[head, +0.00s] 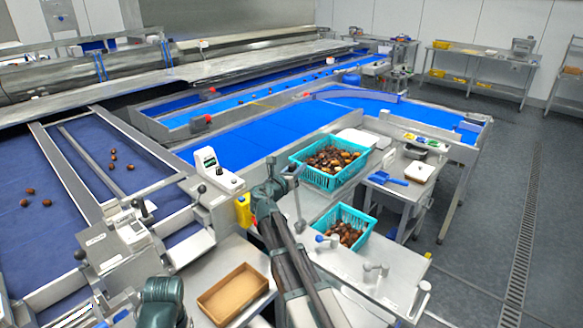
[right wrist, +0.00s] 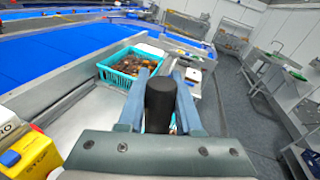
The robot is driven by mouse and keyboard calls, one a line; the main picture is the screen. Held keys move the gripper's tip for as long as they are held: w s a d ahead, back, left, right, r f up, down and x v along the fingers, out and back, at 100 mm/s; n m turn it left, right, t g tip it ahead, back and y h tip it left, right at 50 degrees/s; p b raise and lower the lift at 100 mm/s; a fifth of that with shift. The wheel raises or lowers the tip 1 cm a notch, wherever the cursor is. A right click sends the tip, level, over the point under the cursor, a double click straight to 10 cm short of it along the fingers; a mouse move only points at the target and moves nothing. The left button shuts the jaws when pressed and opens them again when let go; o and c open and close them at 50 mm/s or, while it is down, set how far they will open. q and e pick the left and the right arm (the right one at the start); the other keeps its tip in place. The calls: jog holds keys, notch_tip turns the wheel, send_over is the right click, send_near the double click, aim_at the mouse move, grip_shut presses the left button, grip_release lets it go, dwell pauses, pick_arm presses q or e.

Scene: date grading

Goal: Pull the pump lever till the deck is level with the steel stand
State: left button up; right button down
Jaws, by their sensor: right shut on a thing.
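My right gripper (head: 288,178) is shut on the black grip of the pump lever (right wrist: 160,105), which stands between its two blue-grey fingers in the right wrist view. In the head view the gripper and arm hide much of the lever. A steel deck (head: 345,262) extends to the right of my arm. A large turquoise crate (head: 316,178) of dates and a smaller one (head: 336,241) stand there. The steel stand (head: 408,166) with a blue scoop is beyond, to the right. The deck looks lower than the stand, but the exact height gap is unclear. My left gripper's fingers are not visible.
A brown tray (head: 233,293) lies on a bench at the front. Blue conveyor belts (head: 255,135) run behind. The grey floor (head: 480,240) is clear at right.

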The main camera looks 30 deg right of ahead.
jog(key=shift+s+d+r+m, duration=0.1)
jog(key=shift+s+d+m, duration=0.15)
jog(key=shift+s+m, duration=0.4)
jog(key=shift+s, duration=0.15)
jog(key=s, duration=0.1)
jog(key=s+d+m, duration=0.1)
jog(key=s+b, duration=0.1)
jog(key=shift+s+d+m+t, duration=0.25)
jog(key=shift+s+m+t, duration=0.05)
jog(key=shift+s+m, duration=0.05)
jog(key=shift+w+r, duration=0.1)
jog(key=shift+w, duration=0.05)
